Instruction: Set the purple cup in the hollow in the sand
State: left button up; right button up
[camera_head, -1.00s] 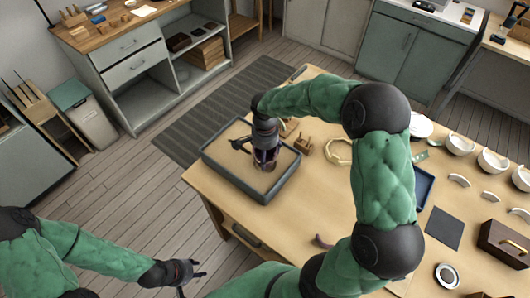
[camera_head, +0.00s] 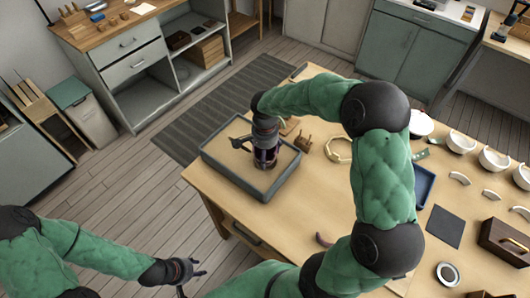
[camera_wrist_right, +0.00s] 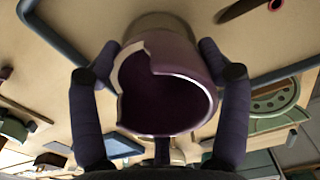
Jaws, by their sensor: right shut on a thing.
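The purple cup (camera_wrist_right: 170,98) is between the two fingers of my right gripper (camera_wrist_right: 158,50), its mouth facing the wrist camera. Its pale rim has a jagged broken notch on the left. In the head view my right gripper (camera_head: 265,150) points down over the sand (camera_head: 224,157) in the grey tray (camera_head: 236,181), with the cup (camera_head: 268,160) low between its fingers. The hollow is hidden behind the gripper and cup, and I cannot tell whether the cup touches the sand. My left gripper (camera_head: 192,270) is open and empty, away from the table at lower left.
The tray stands at the table's left corner. A small brown wooden piece (camera_head: 304,144) and a pale ring (camera_head: 338,150) lie just right of it. White bowls (camera_head: 461,139), a dark mat (camera_head: 444,228) and a brown box (camera_head: 505,242) are further right. Bare table lies in front.

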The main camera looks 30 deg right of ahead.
jog(key=shift+f+b, duration=1)
jog(key=shift+f, duration=0.25)
dwell(2.9)
jog(key=o, duration=1.1)
jog(key=shift+c, duration=0.2)
jog(key=shift+r, duration=0.15)
jog(key=shift+r+p, duration=2)
jog(key=shift+r, duration=0.85)
